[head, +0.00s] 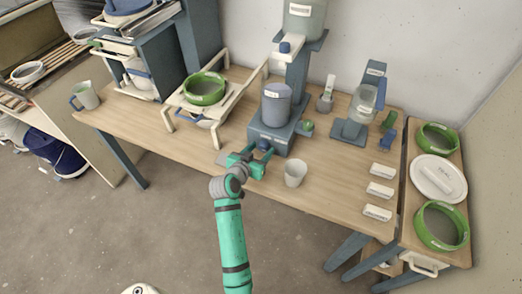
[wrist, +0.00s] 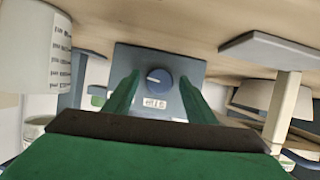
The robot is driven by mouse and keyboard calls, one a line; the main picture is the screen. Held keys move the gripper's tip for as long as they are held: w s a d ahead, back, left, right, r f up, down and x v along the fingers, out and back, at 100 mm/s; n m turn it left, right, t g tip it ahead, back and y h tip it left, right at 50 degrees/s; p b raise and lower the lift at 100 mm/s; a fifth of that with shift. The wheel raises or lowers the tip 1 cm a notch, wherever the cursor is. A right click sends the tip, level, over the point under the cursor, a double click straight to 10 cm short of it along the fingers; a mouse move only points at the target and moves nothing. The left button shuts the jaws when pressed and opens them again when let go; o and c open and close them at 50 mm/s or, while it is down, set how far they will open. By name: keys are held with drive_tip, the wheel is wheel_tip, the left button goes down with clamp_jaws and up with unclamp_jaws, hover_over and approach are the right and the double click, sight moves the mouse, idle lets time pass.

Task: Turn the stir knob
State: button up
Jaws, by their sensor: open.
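The stir knob is a round blue dial with a white pointer mark (wrist: 159,80). It sits on the front face of a blue-grey box (wrist: 150,62), above a small white label in the wrist view. In the head view this box (head: 285,147) stands near the table's front edge with a grey-blue bucket (head: 276,107) on it. My gripper (head: 253,158) is in front of the box. In the wrist view my gripper's green fingers (wrist: 159,76) are apart, one on each side of the knob. The knob shows between them with gaps, and I see no contact.
A white cup (head: 295,173) stands close to the right of my gripper and shows in the wrist view (wrist: 35,50). A white rack (head: 176,105) with a green-rimmed sieve (head: 205,88) stands to the left. White labelled blocks (head: 380,190) lie to the right.

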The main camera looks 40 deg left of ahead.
drive_tip(key=shift+c, duration=0.4)
drive_tip(key=c, duration=1)
drive_tip(key=shift+o, duration=0.2)
drive_tip(key=n+h, duration=0.2)
drive_tip(key=n, duration=0.1)
drive_tip(key=shift+a+t, duration=0.1)
drive_tip(key=shift+t, duration=0.2)
drive_tip(key=shift+a+f+n+t+h, duration=0.15)
drive_tip(key=shift+n+t+h, duration=0.45)
drive_tip(key=shift+n+h, duration=0.7)
drive_tip(key=shift+n+y, duration=0.3)
drive_tip(key=shift+n, duration=0.1)
drive_tip(key=o, duration=1)
